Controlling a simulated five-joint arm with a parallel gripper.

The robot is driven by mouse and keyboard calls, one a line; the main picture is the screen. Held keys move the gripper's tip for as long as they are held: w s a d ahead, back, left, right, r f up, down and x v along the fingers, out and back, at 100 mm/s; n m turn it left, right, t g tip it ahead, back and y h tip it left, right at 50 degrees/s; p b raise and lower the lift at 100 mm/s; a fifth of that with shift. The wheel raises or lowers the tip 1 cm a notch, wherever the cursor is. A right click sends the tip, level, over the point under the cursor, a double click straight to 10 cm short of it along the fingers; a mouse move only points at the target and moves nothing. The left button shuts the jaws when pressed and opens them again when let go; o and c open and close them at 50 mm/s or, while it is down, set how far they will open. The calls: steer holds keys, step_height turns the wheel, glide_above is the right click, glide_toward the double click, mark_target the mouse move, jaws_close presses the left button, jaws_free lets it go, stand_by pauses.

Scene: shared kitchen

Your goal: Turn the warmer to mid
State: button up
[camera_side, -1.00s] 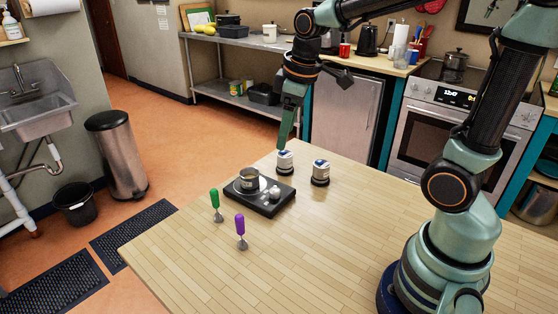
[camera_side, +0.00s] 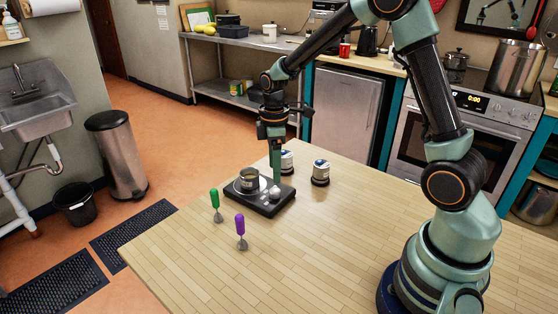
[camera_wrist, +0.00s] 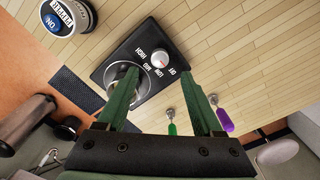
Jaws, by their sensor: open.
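In the wrist view the knob (camera_wrist: 160,60) sits beside the white words OFF, LOW, MID and HIGH. A small red mark shows on it; I cannot tell exactly which word it points to. My gripper (camera_side: 277,179) points down just above the knob. In the wrist view my gripper (camera_wrist: 160,78) is open and empty, its two green fingers apart, with the knob between and beyond their tips.
Two white-and-dark canisters with blue tops, one (camera_side: 287,162) close behind my gripper and one (camera_side: 321,173) to the right, stand on the table (camera_side: 330,245). The table's right side is clear.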

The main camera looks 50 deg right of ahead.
mark_target(275, 190)
step_height(275, 190, down, 7)
steer(key=shift+r, duration=0.1)
stand_by(0.3)
jaws_close()
